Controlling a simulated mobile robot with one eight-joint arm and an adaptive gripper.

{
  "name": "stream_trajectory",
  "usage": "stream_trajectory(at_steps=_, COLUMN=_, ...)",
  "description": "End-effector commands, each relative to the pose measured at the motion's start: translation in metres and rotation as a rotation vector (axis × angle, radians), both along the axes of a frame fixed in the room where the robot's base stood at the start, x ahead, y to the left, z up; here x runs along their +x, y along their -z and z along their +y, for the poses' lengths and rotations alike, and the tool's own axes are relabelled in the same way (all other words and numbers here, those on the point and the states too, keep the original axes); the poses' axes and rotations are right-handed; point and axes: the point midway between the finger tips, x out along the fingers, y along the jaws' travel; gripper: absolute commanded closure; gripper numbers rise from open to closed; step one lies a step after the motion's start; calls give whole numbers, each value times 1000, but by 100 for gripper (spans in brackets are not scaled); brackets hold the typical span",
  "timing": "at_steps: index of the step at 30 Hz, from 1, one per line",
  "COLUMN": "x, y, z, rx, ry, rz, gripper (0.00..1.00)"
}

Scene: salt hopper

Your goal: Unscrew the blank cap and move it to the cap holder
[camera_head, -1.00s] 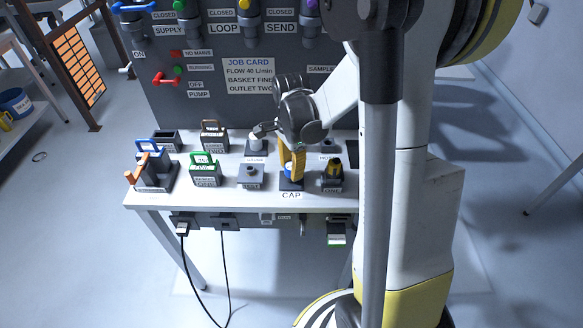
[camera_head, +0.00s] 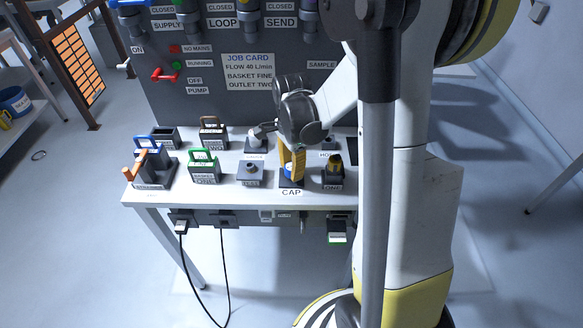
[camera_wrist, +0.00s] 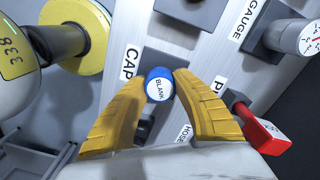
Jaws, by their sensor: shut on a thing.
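The blank cap (camera_wrist: 160,84) is a round blue cap with a white disc reading BLANK. It shows in the wrist view between the yellow fingertips of my gripper (camera_wrist: 161,88), which is shut on it. In the head view my gripper (camera_head: 291,163) points down over the dark plate (camera_head: 292,183) behind the CAP label. The fingers largely hide the cap there. The CAP label is also beside the left finger in the wrist view (camera_wrist: 130,63). Whether the cap touches the plate is hidden.
A grey port block (camera_head: 250,173) is close left. Green-handled (camera_head: 203,163) and blue-handled (camera_head: 150,160) pieces stand farther left. The panel with the job card (camera_head: 248,73) rises behind.

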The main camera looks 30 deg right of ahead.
Motion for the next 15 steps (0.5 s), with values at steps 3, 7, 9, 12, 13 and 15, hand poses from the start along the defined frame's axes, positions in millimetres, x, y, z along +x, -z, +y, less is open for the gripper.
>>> stream_trajectory(at_steps=3, x=0, y=3, z=0, rx=0, ry=0, rz=0, gripper=100)
stream_trajectory(at_steps=7, x=0, y=6, z=0, rx=0, ry=0, rz=0, gripper=100)
stream_trajectory(at_steps=9, x=0, y=7, z=0, rx=0, ry=0, rz=0, gripper=100)
stream_trajectory(at_steps=12, x=0, y=9, z=0, rx=0, ry=0, rz=0, gripper=100)
stream_trajectory(at_steps=13, x=0, y=10, z=0, rx=0, ry=0, rz=0, gripper=100)
stream_trajectory(at_steps=15, x=0, y=11, z=0, rx=0, ry=0, rz=0, gripper=100)
